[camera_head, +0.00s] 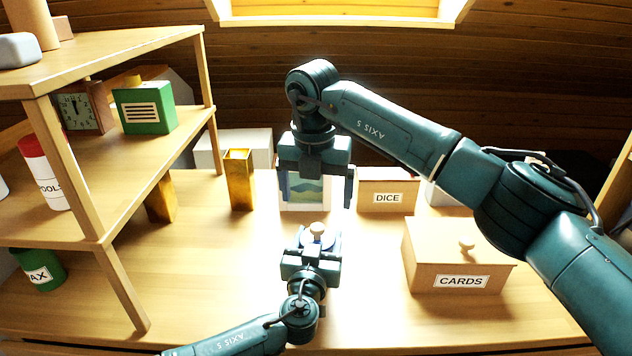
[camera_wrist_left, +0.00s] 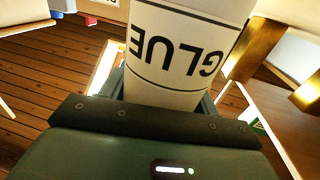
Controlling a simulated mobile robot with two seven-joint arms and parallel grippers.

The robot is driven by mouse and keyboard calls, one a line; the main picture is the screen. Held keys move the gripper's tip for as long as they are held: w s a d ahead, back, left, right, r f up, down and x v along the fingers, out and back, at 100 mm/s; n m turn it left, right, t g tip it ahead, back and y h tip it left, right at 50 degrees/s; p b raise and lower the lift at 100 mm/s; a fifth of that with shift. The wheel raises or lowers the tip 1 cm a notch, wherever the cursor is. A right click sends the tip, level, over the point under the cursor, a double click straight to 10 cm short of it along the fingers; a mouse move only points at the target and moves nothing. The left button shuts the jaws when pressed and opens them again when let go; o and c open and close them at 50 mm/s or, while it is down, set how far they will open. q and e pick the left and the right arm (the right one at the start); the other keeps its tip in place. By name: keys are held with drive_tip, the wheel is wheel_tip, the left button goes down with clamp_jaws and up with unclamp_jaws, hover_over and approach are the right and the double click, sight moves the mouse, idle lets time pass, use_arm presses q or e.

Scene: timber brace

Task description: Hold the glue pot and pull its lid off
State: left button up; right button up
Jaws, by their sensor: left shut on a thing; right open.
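The white glue pot (camera_wrist_left: 185,50) fills the upper middle of the left wrist view, its "GLUE" label upside down. My left gripper (camera_head: 314,256) is shut on the pot at the lower middle of the head view. There the pot's lid (camera_head: 318,238) shows from above, with a pale round knob (camera_head: 318,229) on it; the lid appears seated on the pot. My right gripper (camera_head: 316,190) is open and empty, pointing down above and behind the knob in the picture, apart from it. The pot's lower body is hidden by my left gripper in the head view.
A "CARDS" box (camera_head: 430,270) with a knob stands right, a "DICE" box (camera_head: 385,190) behind it. A box with a blue-green picture (camera_head: 306,195) is behind my right gripper. A brass-coloured holder (camera_head: 239,180) and shelf unit (camera_head: 125,265) stand left.

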sight(317, 226)
drive_tip(key=f, duration=0.6)
drive_tip(key=w+f, duration=0.1)
drive_tip(key=f, duration=0.2)
drive_tip(key=shift+d, duration=0.1)
drive_tip(key=c, duration=1.2)
drive_tip(key=shift+r, duration=0.1)
drive_tip(key=shift+r, duration=1.05)
drive_tip(key=shift+r, duration=2)
use_arm(q)
drive_tip(key=o, duration=1.5)
drive_tip(key=shift+c, duration=0.2)
